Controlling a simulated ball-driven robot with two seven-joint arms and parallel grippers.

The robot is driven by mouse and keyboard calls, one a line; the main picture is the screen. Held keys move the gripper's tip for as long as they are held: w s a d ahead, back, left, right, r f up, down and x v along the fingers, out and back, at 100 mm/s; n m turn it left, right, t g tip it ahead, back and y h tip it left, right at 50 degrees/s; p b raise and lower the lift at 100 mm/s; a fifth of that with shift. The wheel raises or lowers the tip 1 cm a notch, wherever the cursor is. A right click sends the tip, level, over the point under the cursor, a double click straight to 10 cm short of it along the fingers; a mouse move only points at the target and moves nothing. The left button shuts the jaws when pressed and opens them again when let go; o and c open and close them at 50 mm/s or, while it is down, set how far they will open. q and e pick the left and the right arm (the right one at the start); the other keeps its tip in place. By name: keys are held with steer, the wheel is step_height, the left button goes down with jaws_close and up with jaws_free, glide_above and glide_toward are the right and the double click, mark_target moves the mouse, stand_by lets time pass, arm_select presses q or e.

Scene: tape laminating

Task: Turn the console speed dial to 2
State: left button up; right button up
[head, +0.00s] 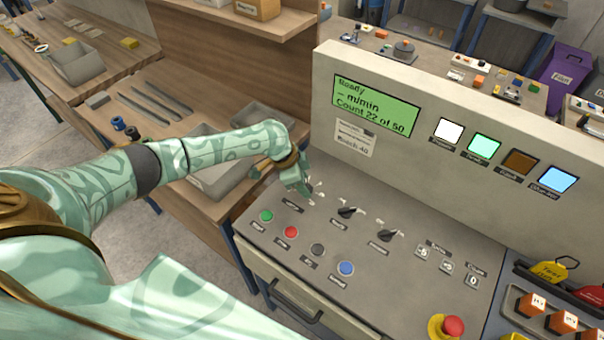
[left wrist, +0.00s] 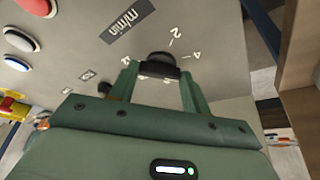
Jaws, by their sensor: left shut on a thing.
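The speed dial (left wrist: 158,62) is a black knob on the grey console, beside an "m/min" label (left wrist: 126,21). Printed marks 2 and 4 show near it in the left wrist view. My left gripper (left wrist: 160,76) is shut on the dial, with one green finger on each side. In the head view my left gripper (head: 303,190) reaches down to the leftmost dial and mostly hides it. I cannot tell which mark the dial points at. The console screen (head: 376,105) reads "Ready", "– m/min" and "Count 22 of 50". My right gripper is not in view.
Two more black dials (head: 347,212) (head: 387,235) sit to the right. Green, red, black and blue buttons (head: 346,268) line the panel front, with a red emergency knob (head: 453,326) at the right. The upright console panel (head: 450,90) stands behind.

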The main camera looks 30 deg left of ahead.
arm_select(q)
steer(key=n+y+p, duration=0.1)
steer(key=n+p, duration=0.1)
steer(key=p, duration=0.1)
steer(key=n+t+p, duration=0.1)
steer(key=n+p, duration=0.2)
steer(key=p, duration=0.1)
steer(key=n+y+p, duration=0.1)
steer(key=n+p, duration=0.2)
steer(key=shift+s+d+r+t+y, duration=0.2)
steer(key=shift+s+d+t+y, duration=0.05)
steer(key=shift+d+t+y, duration=0.1)
steer(key=shift+o, duration=0.2)
steer(key=shift+d+n+y+p, duration=0.1)
steer(key=shift+n+y+p, duration=0.15)
steer(key=shift+n+p, duration=0.8)
steer(key=n+y+p, duration=0.1)
steer(key=n, duration=0.1)
steer(key=shift+d+f+n, duration=0.1)
steer(key=shift+f+n, duration=0.05)
steer(key=shift+n, duration=0.2)
steer(key=shift+c, duration=0.2)
steer(key=shift+d+n+y, duration=0.15)
steer(key=shift+n+y, duration=0.65)
steer(key=shift+n, duration=1.1)
steer(key=shift+w, duration=0.1)
steer(key=o, duration=1)
